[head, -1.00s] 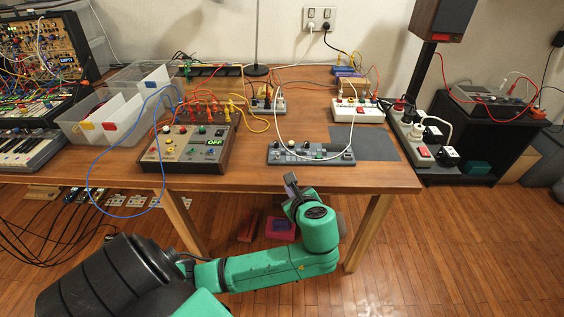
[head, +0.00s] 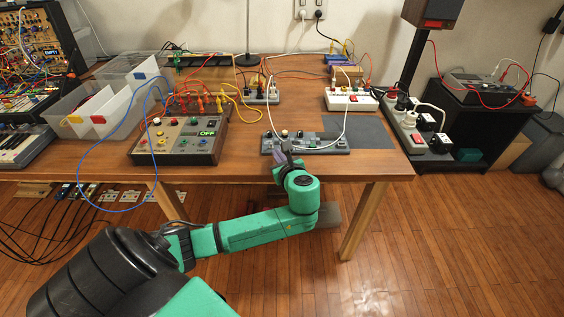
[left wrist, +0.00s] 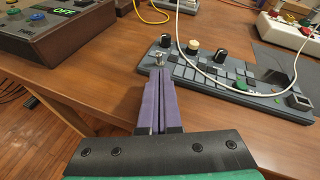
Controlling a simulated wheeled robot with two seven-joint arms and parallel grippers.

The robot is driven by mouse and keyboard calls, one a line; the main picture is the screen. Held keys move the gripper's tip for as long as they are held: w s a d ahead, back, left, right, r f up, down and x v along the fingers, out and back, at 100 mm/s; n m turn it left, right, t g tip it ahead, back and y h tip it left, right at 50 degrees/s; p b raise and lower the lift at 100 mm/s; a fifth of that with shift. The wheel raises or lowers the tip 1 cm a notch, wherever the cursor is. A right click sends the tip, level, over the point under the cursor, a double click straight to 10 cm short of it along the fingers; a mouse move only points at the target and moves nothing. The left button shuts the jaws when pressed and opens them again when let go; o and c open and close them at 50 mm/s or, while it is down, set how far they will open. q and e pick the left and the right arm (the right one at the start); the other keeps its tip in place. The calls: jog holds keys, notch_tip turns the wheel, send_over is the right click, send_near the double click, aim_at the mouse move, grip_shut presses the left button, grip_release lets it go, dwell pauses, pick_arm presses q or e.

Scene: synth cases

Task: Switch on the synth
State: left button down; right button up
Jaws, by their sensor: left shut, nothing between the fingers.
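A grey slab-like unit (head: 328,146) with knobs, small keys and a white cable lies at the table's front edge. It also shows in the left wrist view (left wrist: 215,72), with a small metal toggle (left wrist: 158,60) at its left end. My left gripper (head: 281,152) is shut and empty, at that left end. Its purple fingers (left wrist: 159,72) end close to the toggle; I cannot tell whether they touch it. A brown-sided box (head: 160,158) with coloured buttons and a lit display reading OFF (head: 207,134) stands to the left. My right gripper is out of view.
Clear bins (head: 85,128) stand left of the box. A white power strip (head: 350,101) and a dark mat (head: 372,133) lie behind and right of the grey unit. Loose cables arch over the table. Bare wood (head: 245,160) separates the box from the unit.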

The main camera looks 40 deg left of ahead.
aim_at(271, 145)
pick_arm(q)
jog(key=shift+x, duration=1.3)
